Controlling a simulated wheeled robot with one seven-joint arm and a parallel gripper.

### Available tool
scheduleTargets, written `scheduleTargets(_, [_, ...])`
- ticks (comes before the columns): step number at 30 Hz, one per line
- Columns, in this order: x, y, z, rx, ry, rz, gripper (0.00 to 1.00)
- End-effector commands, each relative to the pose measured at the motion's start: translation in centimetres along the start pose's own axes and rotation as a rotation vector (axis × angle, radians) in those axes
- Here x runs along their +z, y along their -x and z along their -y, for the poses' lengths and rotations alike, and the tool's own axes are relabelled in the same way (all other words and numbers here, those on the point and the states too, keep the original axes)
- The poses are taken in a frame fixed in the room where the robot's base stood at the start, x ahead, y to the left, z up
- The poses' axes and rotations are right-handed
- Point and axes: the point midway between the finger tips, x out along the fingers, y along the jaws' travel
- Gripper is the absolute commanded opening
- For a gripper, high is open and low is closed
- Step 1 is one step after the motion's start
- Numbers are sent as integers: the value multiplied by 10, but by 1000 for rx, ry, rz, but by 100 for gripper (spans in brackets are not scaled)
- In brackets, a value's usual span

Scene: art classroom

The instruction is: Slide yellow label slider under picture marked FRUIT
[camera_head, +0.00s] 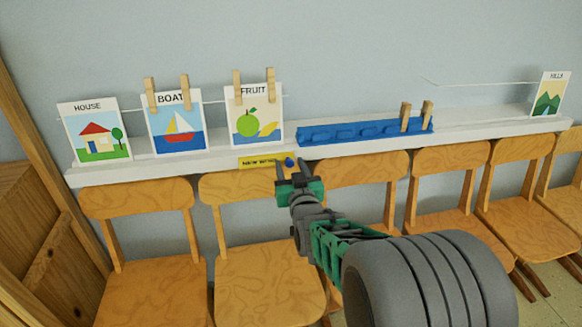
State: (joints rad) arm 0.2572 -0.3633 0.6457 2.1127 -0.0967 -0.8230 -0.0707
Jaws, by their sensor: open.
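The yellow label slider (258,163), with dark lettering that seems to begin "NEW", sits on the front edge of the white shelf (200,163). It is below the picture marked FRUIT (255,118), which shows a green apple and a yellow fruit. A small blue knob (289,162) shows at the slider's right end. My gripper (293,170) is open, with its fingertips at the blue knob. I cannot tell whether they touch it, and the fingers hide part of the slider's right end.
Pictures marked HOUSE (97,132) and BOAT (174,123) stand to the left; HILLS (550,95) is far right. A blue rack (365,131) with two clothespins lies on the shelf. Several wooden chairs (263,285) stand close below the shelf. Wooden furniture (35,240) borders the left.

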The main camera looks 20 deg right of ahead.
Motion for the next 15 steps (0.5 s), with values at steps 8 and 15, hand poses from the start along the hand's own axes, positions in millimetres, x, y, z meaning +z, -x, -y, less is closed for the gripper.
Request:
scheduleTargets(8, [-2,44,0,1,-1,-1,45])
scheduleTargets(15, [-1,77,0,1,0,-1,45])
